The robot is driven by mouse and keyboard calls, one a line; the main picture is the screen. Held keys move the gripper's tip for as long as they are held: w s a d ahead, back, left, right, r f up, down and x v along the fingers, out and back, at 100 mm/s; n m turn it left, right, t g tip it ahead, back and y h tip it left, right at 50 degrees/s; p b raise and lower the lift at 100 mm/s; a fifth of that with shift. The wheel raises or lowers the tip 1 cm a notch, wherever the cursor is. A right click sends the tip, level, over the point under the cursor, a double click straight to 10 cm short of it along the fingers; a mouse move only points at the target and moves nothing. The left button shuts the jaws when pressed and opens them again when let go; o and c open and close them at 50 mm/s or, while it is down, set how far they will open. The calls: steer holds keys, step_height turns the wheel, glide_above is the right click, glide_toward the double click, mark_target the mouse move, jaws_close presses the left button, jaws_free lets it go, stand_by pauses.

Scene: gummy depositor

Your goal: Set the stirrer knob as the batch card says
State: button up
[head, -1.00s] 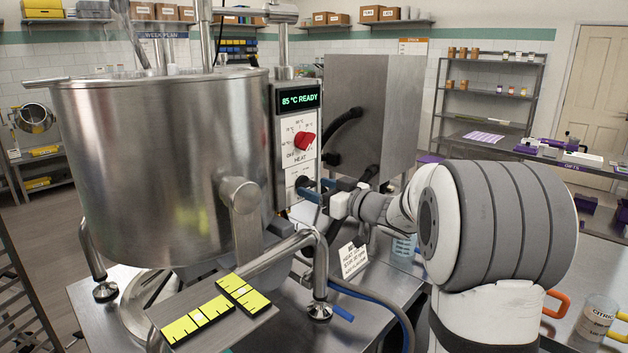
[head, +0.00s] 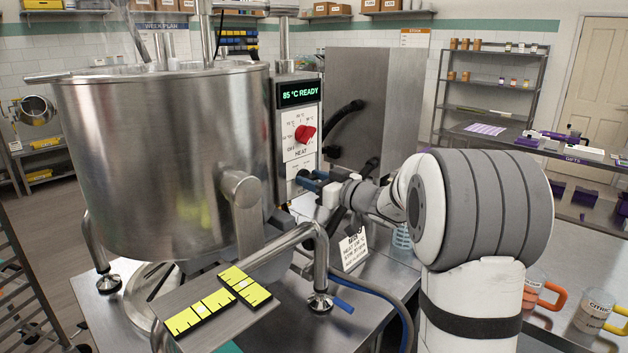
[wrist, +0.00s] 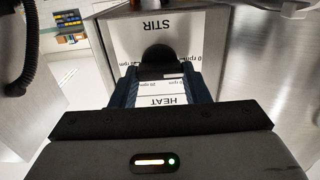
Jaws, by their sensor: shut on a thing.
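The black stirrer knob (wrist: 158,60) sits on the white STIR panel (wrist: 125,50) in the wrist view. My gripper (wrist: 158,85) is shut on it, with a dark blue finger on either side. The knob's pointer is hidden, and the rpm marks around it are partly covered. In the head view my gripper (head: 308,180) is at the lower part of the control box, below the red HEAT knob (head: 305,133). The batch card (head: 353,249) stands on the bench below my wrist. Its print mentions HEAT and STIR, but the values are too small to read surely.
The display (head: 299,92) reads 85 °C READY. A large steel kettle (head: 160,160) stands left of the control box. Mugs (head: 590,310) stand at the lower right.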

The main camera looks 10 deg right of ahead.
steer(key=shift+c, duration=0.4)
steer(key=shift+f+b, duration=0.25)
steer(key=shift+b, duration=0.8)
steer(key=shift+f+m+b, duration=0.2)
steer(key=shift+m+b, duration=1.7)
steer(key=shift+m, duration=7.05)
steer(key=shift+f+m+b, duration=0.2)
steer(key=shift+m+b, duration=1.7)
steer(key=shift+m, duration=7.05)
